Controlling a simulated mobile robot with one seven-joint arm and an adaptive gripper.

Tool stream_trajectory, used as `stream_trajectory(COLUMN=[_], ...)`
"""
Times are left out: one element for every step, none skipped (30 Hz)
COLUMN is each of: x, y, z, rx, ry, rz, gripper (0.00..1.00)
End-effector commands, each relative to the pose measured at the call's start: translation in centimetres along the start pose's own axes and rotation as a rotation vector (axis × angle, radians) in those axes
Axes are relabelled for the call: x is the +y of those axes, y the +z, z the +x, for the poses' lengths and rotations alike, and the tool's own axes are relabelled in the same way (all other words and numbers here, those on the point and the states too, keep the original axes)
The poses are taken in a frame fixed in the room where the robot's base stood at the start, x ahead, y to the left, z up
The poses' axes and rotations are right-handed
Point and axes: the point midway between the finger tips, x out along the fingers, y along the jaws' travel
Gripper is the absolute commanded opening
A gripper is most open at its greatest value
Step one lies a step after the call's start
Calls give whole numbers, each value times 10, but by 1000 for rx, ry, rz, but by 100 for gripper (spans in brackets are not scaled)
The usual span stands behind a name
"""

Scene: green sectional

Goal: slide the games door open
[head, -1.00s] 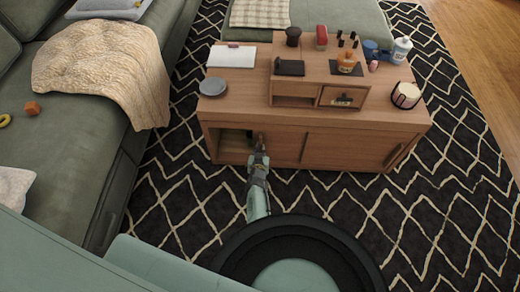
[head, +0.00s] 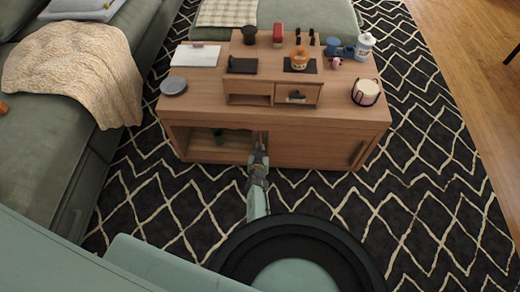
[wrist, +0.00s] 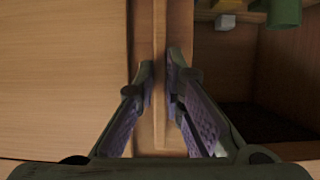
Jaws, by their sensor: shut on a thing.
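The wooden coffee table (head: 222,112) has sliding doors along its front. The games door (head: 290,150) is slid to the right, leaving the left compartment (head: 205,146) open. My gripper (head: 259,150) is at the door's left edge. In the wrist view my gripper (wrist: 160,85) is shut on the door's upright wooden handle bar (wrist: 160,40), one finger on each side. The door panel (wrist: 65,70) fills the left of that view and the dark open compartment (wrist: 270,95) the right.
A second handle (head: 357,152) is at the table's right front. A grey round tin (head: 174,86), mugs, bottles and a candle (head: 366,92) stand on top. The green sofa (head: 55,140) is on the left.

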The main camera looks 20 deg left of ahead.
Motion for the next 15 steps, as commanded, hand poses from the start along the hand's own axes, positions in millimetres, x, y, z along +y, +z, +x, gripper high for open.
stream_trajectory(x=[1, 1, 1, 1, 1, 1, 1, 1, 1, 1, 1, 0, 0, 0, 0], y=[1, 1, 1, 1, 1, 1, 1, 1, 1, 1, 1, 1, 1, 1, 1], z=[0, 0, 0, 0, 0, 0, 0, 0, 0, 0, 0, 0, 0, 0, 0], rx=[-1, -1, -1, -1, -1, -2, -2, -1, -2, -2, -2, -2, -2, -2, -2], ry=[1, 1, 1, 1, 1, 1, 1, 1, 1, 1, 1, 1, 1, 1, 0], rz=[1, 1, 1, 1, 1, 1, 1, 1, 1, 1, 1, 1, 1, 0, 0], gripper=[0, 0, 0, 0, 0, 0, 0, 0, 0, 0, 0, 0, 0, 10, 13])
